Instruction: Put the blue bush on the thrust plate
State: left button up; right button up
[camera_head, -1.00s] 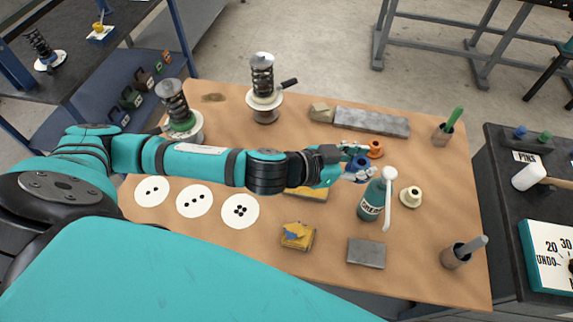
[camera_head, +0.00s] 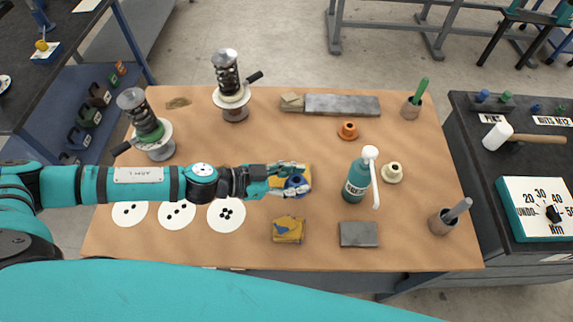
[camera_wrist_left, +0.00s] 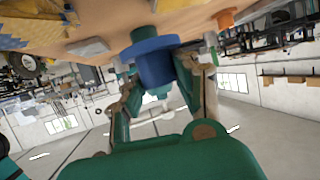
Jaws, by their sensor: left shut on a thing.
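The blue bush (camera_head: 296,185) is held in my left gripper (camera_head: 298,178) in the head view, over a yellow item on the wooden table. In the left wrist view the blue bush (camera_wrist_left: 155,62), with its wide flange, sits between the fingers of my left gripper (camera_wrist_left: 160,80), which is shut on it. Two spring units stand at the back left of the table, one with a green collar (camera_head: 148,128) and one with a cream-coloured plate (camera_head: 231,95). I cannot tell from the frames which part is the thrust plate. My right gripper is not in view.
A teal grease bottle (camera_head: 357,182) stands right of my gripper. An orange bush (camera_head: 347,131) and a cream bush (camera_head: 392,173) stand nearby. White dotted discs (camera_head: 177,215) lie at front left. A grey block (camera_head: 358,234) lies at the front.

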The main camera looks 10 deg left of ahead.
pick_arm(q)
jog(key=w+a, duration=0.2)
jog(key=w, duration=0.1)
jog(key=w+a, duration=0.1)
jog(key=w, duration=0.1)
jog(key=shift+w+f, duration=0.25)
jog(key=shift+f, duration=0.1)
jog(key=shift+f+b, duration=0.45)
jog(key=shift+f, duration=1.3)
jog(key=o, duration=1.1)
jog(key=shift+f, duration=0.1)
jog(key=shift+c, duration=0.2)
